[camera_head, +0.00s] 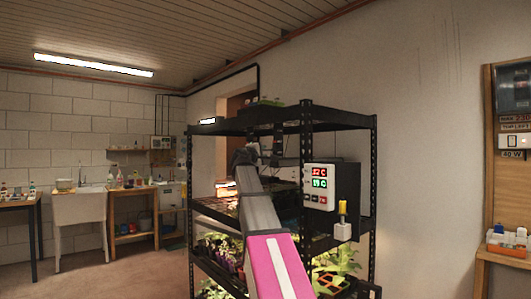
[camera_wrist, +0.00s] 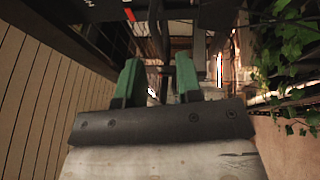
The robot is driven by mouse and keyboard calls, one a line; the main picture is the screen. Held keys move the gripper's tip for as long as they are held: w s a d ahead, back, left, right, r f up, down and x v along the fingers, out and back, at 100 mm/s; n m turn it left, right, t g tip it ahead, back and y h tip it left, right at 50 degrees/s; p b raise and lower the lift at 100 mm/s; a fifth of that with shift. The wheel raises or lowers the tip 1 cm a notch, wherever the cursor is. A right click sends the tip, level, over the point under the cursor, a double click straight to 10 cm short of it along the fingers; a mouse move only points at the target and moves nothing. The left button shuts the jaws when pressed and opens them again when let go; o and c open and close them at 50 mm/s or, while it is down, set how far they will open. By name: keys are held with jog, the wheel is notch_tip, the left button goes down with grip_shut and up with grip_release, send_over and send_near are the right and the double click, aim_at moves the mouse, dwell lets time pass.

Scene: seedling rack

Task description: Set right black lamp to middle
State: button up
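The black seedling rack (camera_head: 376,200) stands in the middle of the head view, with lit shelves of green plants. My arm reaches up in front of it to just below the top shelf. I cannot clearly pick out the right black lamp there; dark shapes below the top shelf are too small to tell apart. In the wrist view my gripper (camera_wrist: 158,82) has its two green fingers apart. A dark bar (camera_wrist: 154,25) with a red strip lies ahead of the fingers, and I cannot tell whether it belongs to a lamp. Nothing is clearly held between the fingers.
A control box (camera_head: 320,184) with red and green displays hangs at the rack's right side. Leaves (camera_wrist: 290,45) show at the right of the wrist view. A sink (camera_head: 78,205) and a wooden bench (camera_head: 130,195) stand at the left back. Floor at the left front is clear.

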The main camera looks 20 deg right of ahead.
jog(key=v, duration=0.5)
jog(key=shift+s+a+f, duration=0.1)
jog(key=shift+s+a, duration=0.15)
jog(key=s+a+f+m+g+y, duration=0.2)
jog(key=f+g+y, duration=0.15)
jog(key=f, duration=1.85)
jog(key=s+a+f+m+g+y, duration=0.1)
jog(key=a+f+m+g+y, duration=0.2)
jog(key=f, duration=1.8)
jog(key=s+a+f+m+g+y, duration=0.1)
jog(key=s+a+f+g+y, duration=0.1)
jog(key=s+f, duration=0.5)
jog(key=s+a+f+m+g+y, duration=0.1)
jog(key=s+a+f+g+y, duration=0.1)
jog(key=s+f, duration=0.6)
jog(key=s+a+f+m+g+y, duration=0.2)
jog(key=s+a+f, duration=0.4)
jog(key=f, duration=1)
jog(key=shift+s+g+y, duration=0.55)
jog(key=shift+s+y, duration=0.4)
jog(key=shift+s, duration=0.25)
